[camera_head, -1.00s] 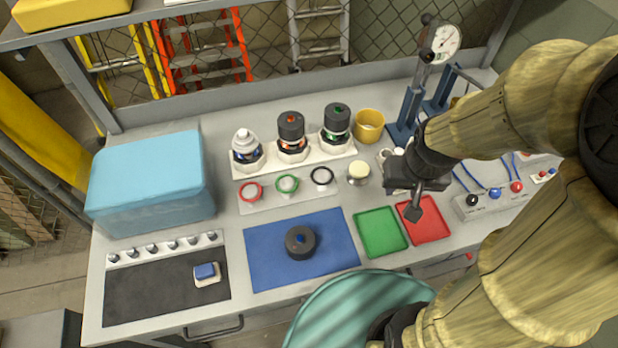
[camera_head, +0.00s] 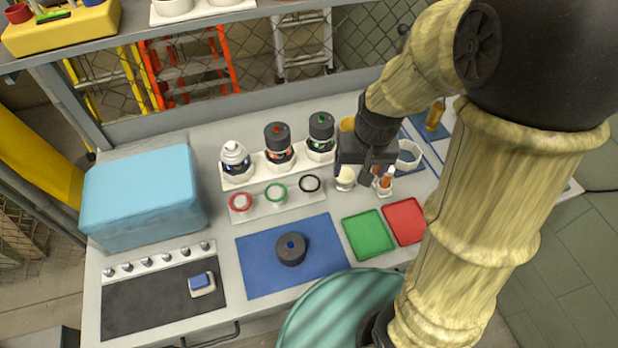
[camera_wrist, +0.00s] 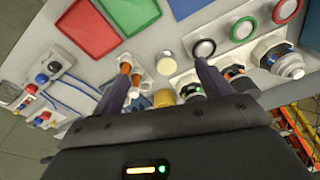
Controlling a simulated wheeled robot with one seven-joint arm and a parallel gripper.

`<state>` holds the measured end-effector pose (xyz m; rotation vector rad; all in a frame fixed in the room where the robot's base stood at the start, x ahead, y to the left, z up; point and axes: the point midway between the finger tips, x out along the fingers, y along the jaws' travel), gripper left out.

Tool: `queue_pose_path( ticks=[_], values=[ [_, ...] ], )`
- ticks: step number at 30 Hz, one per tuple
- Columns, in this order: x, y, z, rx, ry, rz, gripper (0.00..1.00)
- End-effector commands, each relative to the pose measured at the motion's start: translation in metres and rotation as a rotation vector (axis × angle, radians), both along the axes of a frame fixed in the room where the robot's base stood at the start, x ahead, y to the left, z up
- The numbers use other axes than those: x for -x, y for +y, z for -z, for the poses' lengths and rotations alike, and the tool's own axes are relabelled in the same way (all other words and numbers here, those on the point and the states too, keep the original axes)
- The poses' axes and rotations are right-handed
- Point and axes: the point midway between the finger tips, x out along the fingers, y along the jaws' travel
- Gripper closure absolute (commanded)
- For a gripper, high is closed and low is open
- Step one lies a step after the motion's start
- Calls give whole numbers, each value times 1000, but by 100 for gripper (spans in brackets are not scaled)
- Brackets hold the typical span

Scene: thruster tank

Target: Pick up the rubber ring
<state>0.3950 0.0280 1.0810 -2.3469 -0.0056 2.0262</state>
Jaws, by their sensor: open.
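Three rings lie in a row on a pale strip: a red ring (camera_head: 240,202), a green ring (camera_head: 276,192) and a black ring (camera_head: 309,183). The pictures do not tell which is rubber. In the wrist view the black ring (camera_wrist: 204,48) is by the right fingertip, with the green ring (camera_wrist: 243,29) and red ring (camera_wrist: 287,10) beyond it. My gripper (camera_head: 370,177) is open and empty, to the right of the strip and above the bench. Its two fingers show spread apart in the wrist view (camera_wrist: 163,74).
A cream-topped round piece (camera_head: 345,177) stands between the black ring and my gripper. Capped jars (camera_head: 278,145) stand behind the rings. A blue mat (camera_head: 265,268) with a dark puck (camera_head: 291,249), a green tray (camera_head: 368,235) and a red tray (camera_head: 404,221) lie in front.

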Motion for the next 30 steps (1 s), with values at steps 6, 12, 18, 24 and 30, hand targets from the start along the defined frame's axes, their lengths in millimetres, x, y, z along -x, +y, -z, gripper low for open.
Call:
queue_pose_path(
  ticks=[6,12,18,24,30],
  values=[
    [-57,63,-28,8,102,-1,23],
    [-79,100,-32,27,143,-1,23],
    [-81,103,-30,29,148,0,23],
    [-80,103,-29,29,148,0,23],
    [-79,103,-6,31,152,0,23]
  ],
)
